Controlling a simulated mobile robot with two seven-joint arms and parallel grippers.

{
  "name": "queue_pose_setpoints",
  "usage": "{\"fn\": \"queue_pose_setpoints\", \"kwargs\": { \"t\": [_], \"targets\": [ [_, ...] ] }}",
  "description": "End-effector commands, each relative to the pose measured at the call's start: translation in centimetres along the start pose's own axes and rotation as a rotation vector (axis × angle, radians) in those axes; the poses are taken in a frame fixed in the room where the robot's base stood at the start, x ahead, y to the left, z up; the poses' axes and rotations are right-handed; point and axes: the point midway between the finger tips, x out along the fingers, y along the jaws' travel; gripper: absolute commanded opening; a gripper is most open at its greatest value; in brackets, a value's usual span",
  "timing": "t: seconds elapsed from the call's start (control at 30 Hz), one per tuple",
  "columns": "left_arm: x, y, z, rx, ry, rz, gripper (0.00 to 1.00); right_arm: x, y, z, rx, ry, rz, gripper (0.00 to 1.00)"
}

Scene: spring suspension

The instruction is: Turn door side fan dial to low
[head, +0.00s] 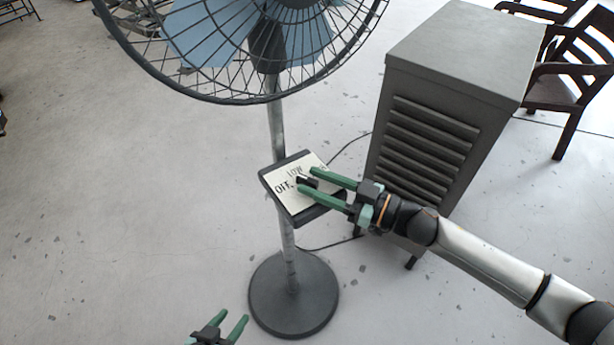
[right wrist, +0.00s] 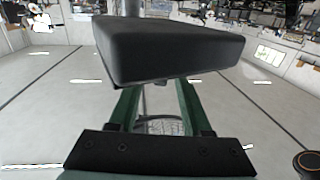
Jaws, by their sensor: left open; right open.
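The pedestal fan (head: 275,130) carries a dark control box with a pale label plate (head: 284,177) lettered OFF and LOW. A small dark dial (head: 306,181) sits on the plate, partly hidden by my right gripper. My right gripper (head: 307,180) is open, reaching in from the right, with its green fingers on either side of the dial. I cannot tell whether they touch it. In the right wrist view, a dark block (right wrist: 165,50) hides the fingertips; it appears to be the control box. My left gripper (head: 220,325) is open and empty at the bottom, left of the fan base.
The round fan base (head: 292,305) stands on the pale floor. A grey louvred cabinet (head: 440,110) stands close to the right, behind my right arm. Wooden chairs (head: 575,75) are at the far right.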

Motion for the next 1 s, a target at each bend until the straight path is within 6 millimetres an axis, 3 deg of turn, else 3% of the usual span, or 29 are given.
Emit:
{"fn": "queue_pose_setpoints", "kwargs": {
  "t": [0.2,0.53,0.9,1.0],
  "targets": [
    [0.0,0.0,-0.1,0.0,0.001,0.0,0.5,2.1,0.0,0.0,0.001,0.0,0.001,0.49],
    [0.0,0.0,-0.1,0.0,0.001,0.0,0.5,2.4,0.0,0.0,0.0,0.0,0.0,0.49],
    [0.0,0.0,-0.1,0.001,0.001,0.0,0.5,2.3,0.0,0.0,0.001,0.0,0.001,0.07],
    [0.0,0.0,-0.1,0.001,0.001,0.0,0.5,2.3,0.0,0.0,0.001,0.0,0.001,0.0]
  ]
}}
